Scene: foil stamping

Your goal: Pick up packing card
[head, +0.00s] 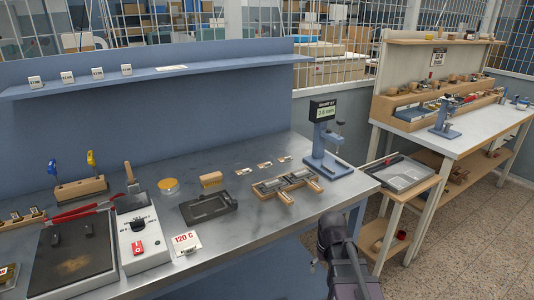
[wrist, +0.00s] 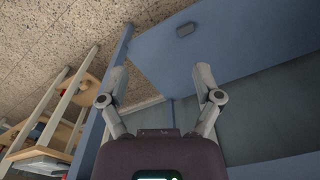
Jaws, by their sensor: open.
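Several small pale cards (head: 264,165) lie in a row on the steel bench top, behind the wooden fixture. They may be packing cards; their print is too small to read, so I cannot tell which one is meant. My gripper (wrist: 161,71) is open and empty in the wrist view, with its two fingers spread over blue panels and floor. No card shows between them. In the head view my dark arm stands at the bench's front edge, low on the right, apart from the cards; its fingers are not clear there.
A wooden fixture (head: 286,186) with metal blocks sits in front of the cards. A blue gauge (head: 327,150) reading about 0.6 mm stands to their right. A dark tray (head: 208,207), a white controller (head: 141,240) and a hot plate (head: 73,255) fill the left. A side stand (head: 409,178) is at right.

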